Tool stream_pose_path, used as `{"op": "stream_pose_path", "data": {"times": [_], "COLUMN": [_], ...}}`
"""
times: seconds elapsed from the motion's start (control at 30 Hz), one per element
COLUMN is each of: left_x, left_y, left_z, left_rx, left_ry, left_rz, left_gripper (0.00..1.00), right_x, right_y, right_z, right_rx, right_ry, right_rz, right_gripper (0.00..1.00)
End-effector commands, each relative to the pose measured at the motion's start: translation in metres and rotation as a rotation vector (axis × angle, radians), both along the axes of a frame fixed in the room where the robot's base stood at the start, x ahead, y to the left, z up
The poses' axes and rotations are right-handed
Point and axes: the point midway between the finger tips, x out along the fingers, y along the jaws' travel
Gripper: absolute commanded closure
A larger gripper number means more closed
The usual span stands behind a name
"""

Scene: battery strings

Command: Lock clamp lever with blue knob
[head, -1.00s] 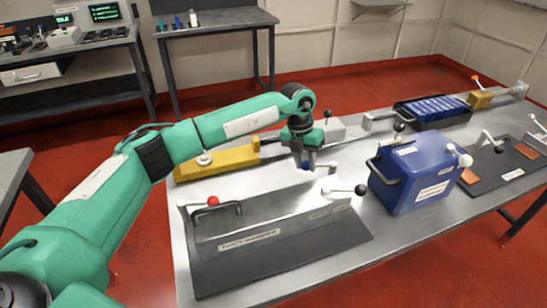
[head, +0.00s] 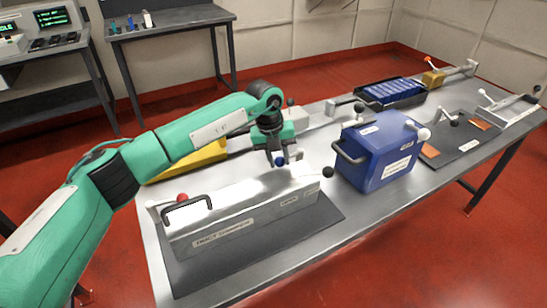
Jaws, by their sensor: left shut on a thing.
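My left gripper (head: 279,156) points down behind the grey duct box. It is shut on the blue knob (head: 280,162), which shows as a small dark blue ball at the fingertips. The lever under the knob is mostly hidden by the fingers and the box, so its angle cannot be told. My right gripper is not in view.
The duct box (head: 236,236) has a black handle, a red knob (head: 183,197) at its left and a black knob (head: 328,172) at its right. A blue battery case (head: 384,170) stands to the right. A yellow block (head: 190,160) lies behind my left arm.

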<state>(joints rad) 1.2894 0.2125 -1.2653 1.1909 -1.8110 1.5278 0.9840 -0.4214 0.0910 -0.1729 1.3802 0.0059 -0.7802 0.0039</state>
Motion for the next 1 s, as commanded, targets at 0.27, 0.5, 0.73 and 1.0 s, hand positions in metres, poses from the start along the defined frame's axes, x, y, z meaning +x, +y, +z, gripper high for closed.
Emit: {"op": "stream_pose_path", "data": {"times": [0.27,0.5,0.73,1.0], "left_x": [0.003,0.002,0.001,0.001], "left_y": [0.0,0.0,0.002,0.012], "left_z": [0.005,0.002,0.009,0.061], "left_rx": [-0.005,-0.003,-0.003,-0.002], "left_ry": [-0.01,-0.005,-0.004,-0.008], "left_rz": [0.004,0.002,0.001,0.001], "left_gripper": [0.64,0.5,0.5,0.5], "right_x": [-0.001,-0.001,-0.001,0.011], "right_y": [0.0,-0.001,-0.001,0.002], "right_z": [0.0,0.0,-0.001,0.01], "right_rx": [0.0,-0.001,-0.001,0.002], "right_ry": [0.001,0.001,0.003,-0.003], "right_rz": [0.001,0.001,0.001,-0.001], "right_gripper": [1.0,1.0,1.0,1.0]}}
